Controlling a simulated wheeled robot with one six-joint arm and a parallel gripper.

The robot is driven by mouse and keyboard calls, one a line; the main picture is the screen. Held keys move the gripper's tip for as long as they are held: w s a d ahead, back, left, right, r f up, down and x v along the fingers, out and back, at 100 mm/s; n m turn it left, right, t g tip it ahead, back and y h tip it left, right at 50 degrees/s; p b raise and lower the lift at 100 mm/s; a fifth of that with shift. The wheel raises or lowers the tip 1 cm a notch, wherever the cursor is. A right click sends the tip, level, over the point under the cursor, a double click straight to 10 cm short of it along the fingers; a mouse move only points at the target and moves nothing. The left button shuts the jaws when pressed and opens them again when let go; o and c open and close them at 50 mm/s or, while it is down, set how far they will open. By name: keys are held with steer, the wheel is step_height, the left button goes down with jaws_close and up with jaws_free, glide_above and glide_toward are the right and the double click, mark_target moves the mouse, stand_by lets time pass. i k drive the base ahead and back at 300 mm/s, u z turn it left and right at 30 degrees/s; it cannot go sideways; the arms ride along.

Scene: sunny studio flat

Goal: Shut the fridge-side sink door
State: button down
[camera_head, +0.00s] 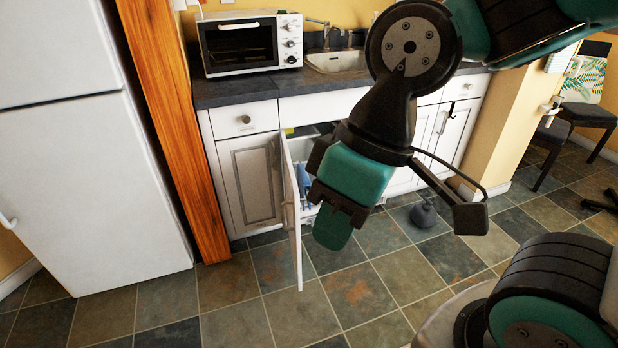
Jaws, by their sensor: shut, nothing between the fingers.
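The fridge-side sink door (291,210) is a narrow white cabinet door. It stands wide open, swung out into the room and seen nearly edge-on, with a small handle on its left face. Behind it, the sink cabinet (312,147) is open, with blue and yellow items partly visible inside. My gripper (335,226) is shut and empty. It points down just right of the door in the picture, on the side of its inner face. I cannot tell whether it touches the door. My arm hides part of the cabinet opening and the counter front.
A white fridge (85,170) and an orange wooden panel (175,120) stand left. A toaster oven (250,43) and sink (337,62) are on the counter. A dark plunger-like object (424,214) is on the floor. Chairs (587,115) stand far right. The front tiles are clear.

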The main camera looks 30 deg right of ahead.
mark_target(292, 202)
steer(key=z, duration=0.15)
steer(key=i, duration=1)
steer(key=z, duration=0.05)
